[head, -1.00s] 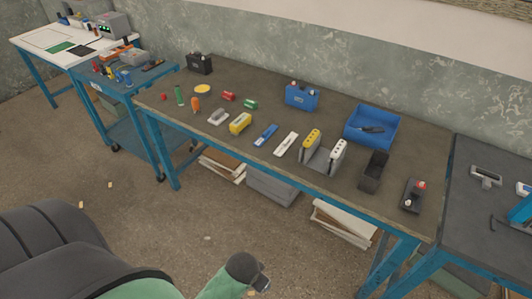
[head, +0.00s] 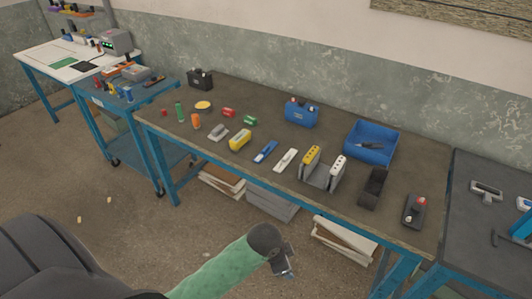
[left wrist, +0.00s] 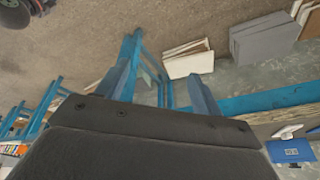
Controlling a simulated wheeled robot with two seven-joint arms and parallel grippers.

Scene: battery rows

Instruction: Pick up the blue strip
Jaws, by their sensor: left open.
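The blue strip (head: 265,151) lies flat near the front edge of the brown-topped table, between a yellow block (head: 240,139) and a white strip (head: 286,160). My left gripper (head: 287,272) is in front of the table, low in the head view, well apart from the strip and empty. In the left wrist view its two fingers (left wrist: 165,85) stand apart with nothing between them. My right gripper is not in view.
A blue tray (head: 366,157) and a blue battery (head: 302,113) stand farther back. The table's front edge (head: 300,199) lies between my gripper and the strip. Grey boxes (head: 272,203) sit underneath.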

